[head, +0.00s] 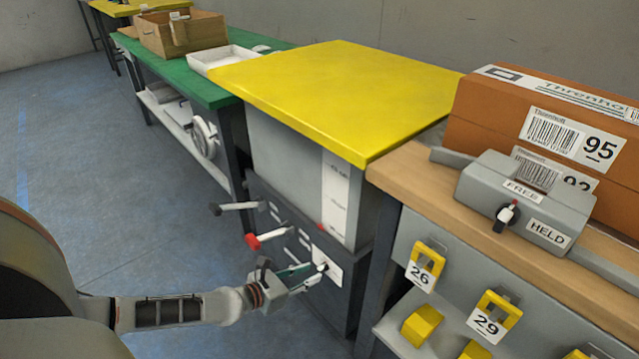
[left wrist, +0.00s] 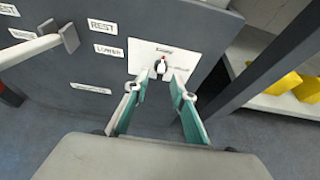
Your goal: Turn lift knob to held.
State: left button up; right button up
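A small knob with a white and red pointer (left wrist: 161,65) sits on a white panel (left wrist: 195,60) on the dark lift cabinet. The panel also shows in the head view (head: 327,257); its small lettering is unreadable. My left gripper (head: 312,274) is in front of this panel. In the left wrist view its teal fingers (left wrist: 161,82) are apart, with the knob showing between and just beyond the tips. I cannot tell whether they touch it. Another black knob with a red-tipped white pointer (head: 507,214) is on a grey box labelled FREE and HELD (head: 470,183). My right gripper is out of view.
Levers with grey (head: 236,207) and red (head: 268,238) ends stick out of the cabinet left of the panel. A yellow top (head: 340,95) is above. The wooden bench (head: 415,180), with yellow numbered holders below, stands to the right. Blue floor at left is clear.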

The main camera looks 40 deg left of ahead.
aim_at(318, 270)
pick_arm(q)
jog(key=x, duration=0.3)
jog(key=shift+s+f+b, duration=0.1)
jog(key=shift+f+b, duration=0.05)
jog(key=shift+b, duration=0.2)
jog(key=shift+w+d, duration=0.1)
jog(key=shift+w, duration=0.3)
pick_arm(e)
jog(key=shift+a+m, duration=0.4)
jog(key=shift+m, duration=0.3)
pick_arm(q)
grip_shut()
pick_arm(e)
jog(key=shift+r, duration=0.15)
